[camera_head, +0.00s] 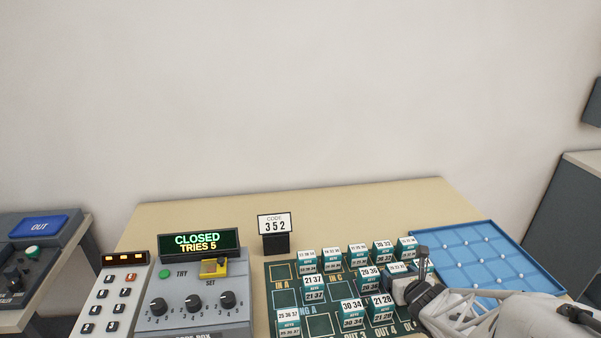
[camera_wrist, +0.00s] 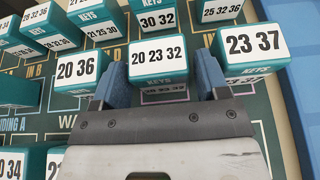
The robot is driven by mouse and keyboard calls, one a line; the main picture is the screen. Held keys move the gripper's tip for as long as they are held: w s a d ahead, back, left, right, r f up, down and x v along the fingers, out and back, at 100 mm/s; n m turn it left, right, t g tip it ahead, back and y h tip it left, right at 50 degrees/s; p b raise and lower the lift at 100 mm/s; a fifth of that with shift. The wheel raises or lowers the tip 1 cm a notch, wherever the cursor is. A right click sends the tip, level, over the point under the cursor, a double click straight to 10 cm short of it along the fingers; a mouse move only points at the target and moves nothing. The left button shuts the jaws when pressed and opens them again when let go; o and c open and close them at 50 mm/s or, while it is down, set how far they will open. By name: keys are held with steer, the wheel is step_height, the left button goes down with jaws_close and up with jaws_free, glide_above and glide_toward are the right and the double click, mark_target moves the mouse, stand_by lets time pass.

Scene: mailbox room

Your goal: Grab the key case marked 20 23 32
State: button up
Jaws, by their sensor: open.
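The key case marked 20 23 32 (camera_wrist: 157,54) is a teal block with a white number label, seen near the middle of the wrist view. In the head view a case partly hidden by my gripper (camera_head: 397,267) appears to be the same one. My gripper (camera_wrist: 161,78) is open, with one blue finger on each side of this case. I cannot tell whether the fingers touch it. In the head view my gripper (camera_head: 415,280) is over the right part of the board.
Case 20 36 (camera_wrist: 78,71) stands close left of my fingers and case 23 37 (camera_wrist: 253,46) close right. Several more cases stand on the green board (camera_head: 322,325). A blue tray (camera_head: 487,245) lies to the right. A code box (camera_head: 190,300) reading CLOSED stands left.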

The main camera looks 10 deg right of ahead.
mark_target(397, 267)
steer(key=shift+x, duration=0.95)
steer(key=c, duration=0.7)
steer(key=shift+r, duration=5)
